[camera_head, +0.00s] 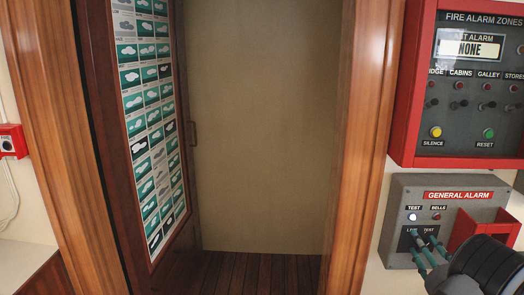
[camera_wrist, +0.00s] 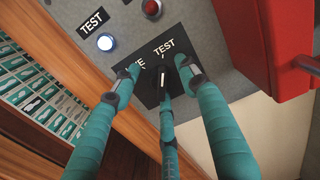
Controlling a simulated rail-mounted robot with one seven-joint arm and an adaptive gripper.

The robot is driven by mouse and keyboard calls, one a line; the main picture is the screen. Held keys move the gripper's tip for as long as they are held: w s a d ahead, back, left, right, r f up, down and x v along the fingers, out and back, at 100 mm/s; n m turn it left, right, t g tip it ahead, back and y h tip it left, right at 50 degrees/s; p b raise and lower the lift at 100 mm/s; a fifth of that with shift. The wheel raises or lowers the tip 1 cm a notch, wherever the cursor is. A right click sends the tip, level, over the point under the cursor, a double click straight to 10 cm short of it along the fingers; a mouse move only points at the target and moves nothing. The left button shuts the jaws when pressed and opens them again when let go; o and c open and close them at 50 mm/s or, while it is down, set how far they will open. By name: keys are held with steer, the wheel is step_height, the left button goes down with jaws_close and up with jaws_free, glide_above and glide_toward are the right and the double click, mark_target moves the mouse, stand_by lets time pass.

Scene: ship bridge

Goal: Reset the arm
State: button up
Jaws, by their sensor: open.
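My gripper (camera_head: 421,243) has teal fingers and is at the lower right of the head view, in front of the grey General Alarm panel (camera_head: 393,200). In the wrist view my gripper (camera_wrist: 158,78) is open, with its fingertips spread around a black rotary switch (camera_wrist: 164,82). I cannot tell if they touch it. The switch's white mark points roughly toward the "TEST" label; the other label is partly hidden by a finger. The test lamp (camera_head: 412,217) glows white-blue, and also shows lit in the wrist view (camera_wrist: 105,42). The bells lamp (camera_wrist: 151,8) is dark red.
A red guard (camera_head: 470,226) sticks out right of the switch, close to my gripper. The red-framed fire alarm panel (camera_head: 402,120) hangs above. A wooden door frame (camera_head: 358,150) stands to the left, with an open door (camera_head: 112,200) bearing a chart. The doorway is clear.

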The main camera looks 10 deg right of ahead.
steer(key=n, duration=0.3)
steer(key=shift+f+n+b, duration=0.15)
steer(key=shift+n+b, duration=0.15)
steer(key=shift+b, duration=0.1)
steer(key=s+a+n+b, duration=0.1)
steer(key=s+b, duration=0.1)
steer(key=s, duration=0.7)
steer(key=shift+a+b, duration=0.35)
steer(key=shift+a, duration=0.05)
steer(key=shift+r, duration=0.2)
